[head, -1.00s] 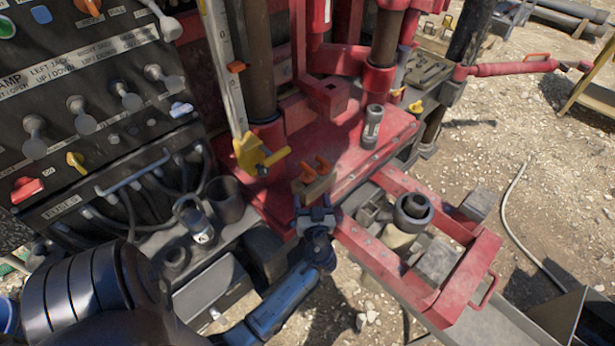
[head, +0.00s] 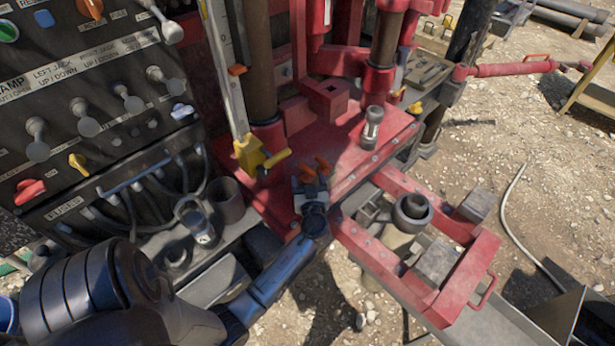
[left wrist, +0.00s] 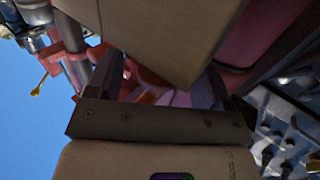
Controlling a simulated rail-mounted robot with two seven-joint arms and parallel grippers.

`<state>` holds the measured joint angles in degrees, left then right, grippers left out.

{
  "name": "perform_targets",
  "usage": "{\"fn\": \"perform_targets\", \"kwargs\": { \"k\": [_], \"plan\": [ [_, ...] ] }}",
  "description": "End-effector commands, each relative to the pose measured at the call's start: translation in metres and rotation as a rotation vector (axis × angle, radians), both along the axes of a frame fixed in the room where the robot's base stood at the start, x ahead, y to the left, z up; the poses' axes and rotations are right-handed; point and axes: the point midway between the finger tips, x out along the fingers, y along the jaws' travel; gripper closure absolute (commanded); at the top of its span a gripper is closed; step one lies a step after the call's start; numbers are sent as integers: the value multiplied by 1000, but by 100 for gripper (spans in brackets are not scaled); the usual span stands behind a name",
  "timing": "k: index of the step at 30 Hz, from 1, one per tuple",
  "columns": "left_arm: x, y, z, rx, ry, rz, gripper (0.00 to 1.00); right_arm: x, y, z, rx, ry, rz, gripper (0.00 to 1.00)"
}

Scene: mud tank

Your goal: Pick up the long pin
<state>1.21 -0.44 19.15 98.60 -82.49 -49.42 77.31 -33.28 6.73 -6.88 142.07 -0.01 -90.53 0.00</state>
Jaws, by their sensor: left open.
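In the left wrist view the tan block (left wrist: 155,30) fills the top, and orange (left wrist: 150,78) shows between the open fingers (left wrist: 155,88). I cannot tell whether they touch. My right gripper is not in view.
A yellow lever (head: 262,158) stands left of the pins. A grey cylindrical fitting (head: 371,128) stands on the red deck (head: 340,150). A red frame (head: 465,275) lies to the right, and a control panel (head: 90,100) is at the left.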

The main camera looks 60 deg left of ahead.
Motion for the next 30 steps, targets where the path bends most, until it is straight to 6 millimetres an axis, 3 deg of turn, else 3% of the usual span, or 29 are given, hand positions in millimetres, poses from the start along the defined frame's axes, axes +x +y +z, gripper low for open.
{"fn": "perform_targets", "kwargs": {
  "k": [5, 24, 30],
  "plan": [
    [0, 0, 0, 0, 0, 0, 27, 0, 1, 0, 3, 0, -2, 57],
    [0, 0, 0, 0, 0, 0, 87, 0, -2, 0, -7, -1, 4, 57],
    [0, 0, 3, 1, -1, 0, 87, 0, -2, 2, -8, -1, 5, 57]
  ]
}}
